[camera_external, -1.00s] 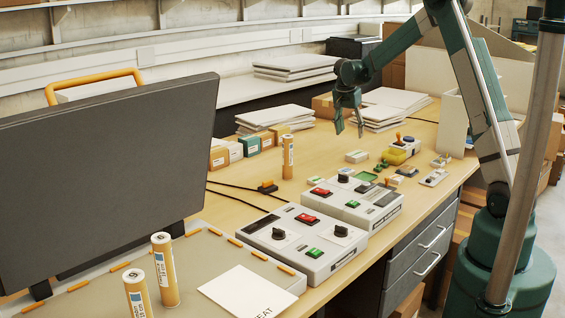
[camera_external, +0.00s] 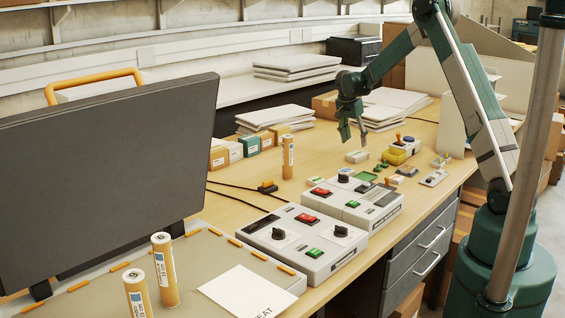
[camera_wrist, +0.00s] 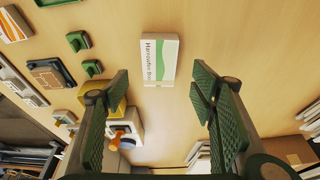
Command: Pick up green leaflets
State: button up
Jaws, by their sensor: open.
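A small white stack of leaflets with a green wave and printed lettering (camera_wrist: 160,58) lies on the wooden table in the wrist view. In the external view, a pale stack that looks like the same one (camera_external: 357,156) lies just below my gripper (camera_external: 354,142). In the wrist view my gripper (camera_wrist: 160,92) is open and empty, with one finger on each side of the picture. The leaflets show between and beyond the fingertips, apart from both. The gripper is above the table.
Small green blocks (camera_wrist: 78,41), a brown-topped device (camera_wrist: 52,74) and a yellow item (camera_wrist: 102,101) lie left of the leaflets. White paper stacks (camera_external: 275,117) stand behind. The control boxes (camera_external: 303,242) sit nearer the camera. Bare table surrounds the leaflets.

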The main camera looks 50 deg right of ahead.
aim_at(357, 153)
jog(key=shift+x, duration=1.05)
jog(key=shift+f, duration=0.1)
jog(key=shift+x, duration=2.5)
jog(key=shift+s, duration=0.1)
jog(key=shift+c, duration=0.2)
jog(key=c, duration=1)
